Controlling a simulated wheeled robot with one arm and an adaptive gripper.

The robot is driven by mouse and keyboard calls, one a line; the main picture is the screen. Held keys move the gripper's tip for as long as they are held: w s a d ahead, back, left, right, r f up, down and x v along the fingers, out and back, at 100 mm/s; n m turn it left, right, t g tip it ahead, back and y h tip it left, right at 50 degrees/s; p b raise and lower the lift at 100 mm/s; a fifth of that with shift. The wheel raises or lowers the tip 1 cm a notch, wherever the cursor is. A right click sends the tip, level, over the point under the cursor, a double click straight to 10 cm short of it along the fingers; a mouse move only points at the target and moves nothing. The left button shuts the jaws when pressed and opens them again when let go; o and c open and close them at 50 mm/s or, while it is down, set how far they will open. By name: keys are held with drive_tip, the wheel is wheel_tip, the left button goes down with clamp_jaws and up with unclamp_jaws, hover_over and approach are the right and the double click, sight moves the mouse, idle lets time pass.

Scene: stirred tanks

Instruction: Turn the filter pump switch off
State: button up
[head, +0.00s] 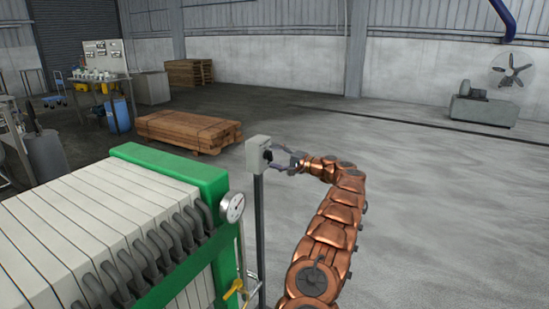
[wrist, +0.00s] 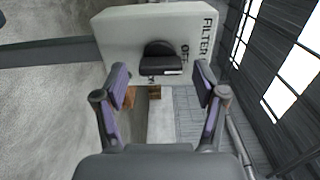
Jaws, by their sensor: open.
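The filter pump switch box (head: 256,152) is a light grey box on a thin post beside the filter press. In the wrist view the box (wrist: 120,40) shows "FILTER" lettering and a black rotary knob (wrist: 160,57). "OFF" is written to the right of the knob; other lettering below it is partly hidden. A pale mark shows at the knob's lower right. My gripper (head: 283,160) is in front of the box's right face. In the wrist view my gripper (wrist: 162,82) is open, its fingertips apart on either side just below the knob, with nothing between them. Contact cannot be told.
The filter press (head: 170,165) with its green frame, a gauge (head: 232,207) and a yellow valve handle (head: 232,289) stand close left of the post. Stacked timber (head: 185,132) lies behind. The floor to the right is clear.

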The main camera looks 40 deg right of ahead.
drive_tip(key=v, duration=1.1)
drive_tip(key=shift+s, duration=0.25)
